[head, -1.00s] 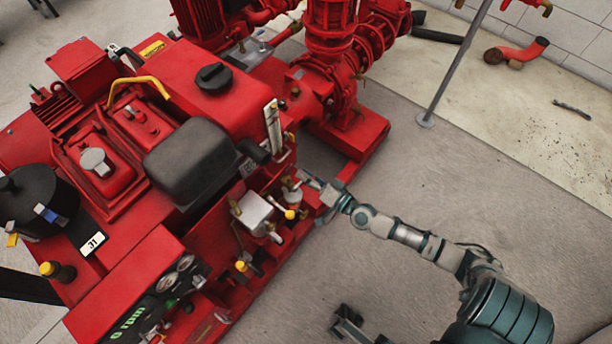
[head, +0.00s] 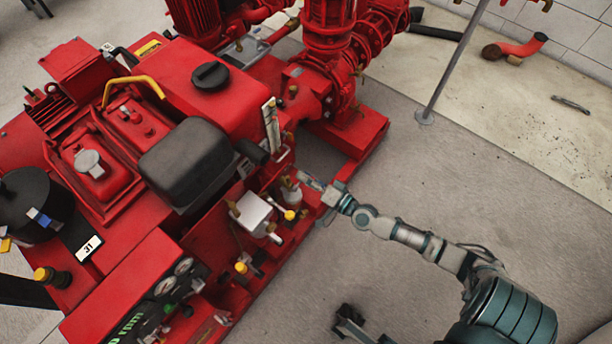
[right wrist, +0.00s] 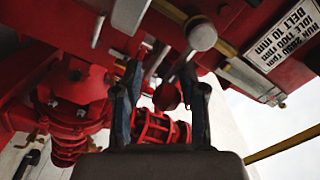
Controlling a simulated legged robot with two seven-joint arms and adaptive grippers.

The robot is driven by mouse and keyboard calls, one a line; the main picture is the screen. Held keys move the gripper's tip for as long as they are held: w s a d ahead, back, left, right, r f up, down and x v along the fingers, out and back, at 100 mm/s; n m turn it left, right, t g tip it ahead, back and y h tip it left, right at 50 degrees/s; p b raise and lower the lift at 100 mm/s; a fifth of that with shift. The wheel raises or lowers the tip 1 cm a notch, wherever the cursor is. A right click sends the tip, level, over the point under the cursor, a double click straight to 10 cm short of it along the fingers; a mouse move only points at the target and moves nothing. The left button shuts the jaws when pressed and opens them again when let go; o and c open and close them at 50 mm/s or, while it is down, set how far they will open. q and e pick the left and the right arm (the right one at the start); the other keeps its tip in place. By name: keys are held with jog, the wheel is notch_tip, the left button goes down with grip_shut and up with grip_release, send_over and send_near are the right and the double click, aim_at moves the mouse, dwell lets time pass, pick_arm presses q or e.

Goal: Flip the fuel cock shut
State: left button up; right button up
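The red fire pumpset engine (head: 220,115) fills the left of the head view. On its near side is a small grey-and-brass fitting (head: 289,190), which may hold the fuel cock; the lever is too small to make out. My right gripper (head: 306,181) is just to the right of this fitting; contact cannot be told. In the right wrist view the right gripper (right wrist: 160,90) has its two fingers well apart, with small metal rods and a dark red rounded part (right wrist: 167,97) showing in the gap. Nothing is clearly held.
Levers with yellow knobs (head: 290,214) and a pale box (head: 252,211) sit close below the right gripper. The red base rail (head: 350,165) runs behind it. A thin grey post (head: 455,60) stands on the floor. Open floor lies to the right.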

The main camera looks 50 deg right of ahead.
jog(key=shift+s, duration=0.2)
jog(key=s+d, duration=0.1)
jog(key=s, duration=1)
jog(key=shift+s, duration=0.25)
